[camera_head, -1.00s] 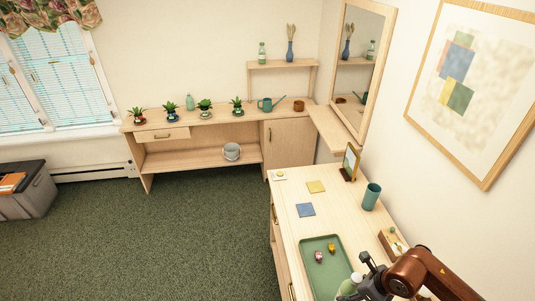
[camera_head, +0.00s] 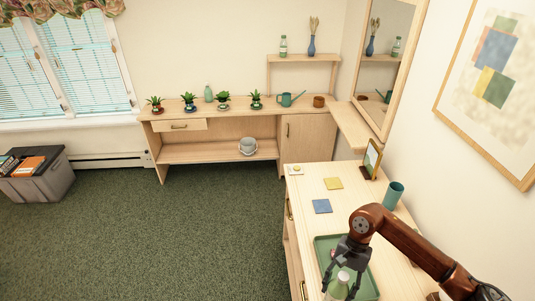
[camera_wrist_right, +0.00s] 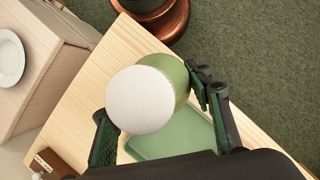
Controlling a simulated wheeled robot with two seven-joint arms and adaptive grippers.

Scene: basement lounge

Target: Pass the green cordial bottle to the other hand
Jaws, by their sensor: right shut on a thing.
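The green cordial bottle (camera_head: 338,290), with a pale cap, shows at the bottom of the head view, cut off by the edge. My right gripper (camera_head: 342,277) is shut on it from above. In the right wrist view the bottle's white cap (camera_wrist_right: 139,100) and green body (camera_wrist_right: 174,76) are between the fingers. The green tray (camera_head: 325,240) lies on the wooden counter behind and under the bottle. I cannot tell whether the bottle's base touches anything. My left gripper is not in view.
A mirror (camera_head: 388,70) and wall bound the right side. Green carpet (camera_head: 215,235) is open at left.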

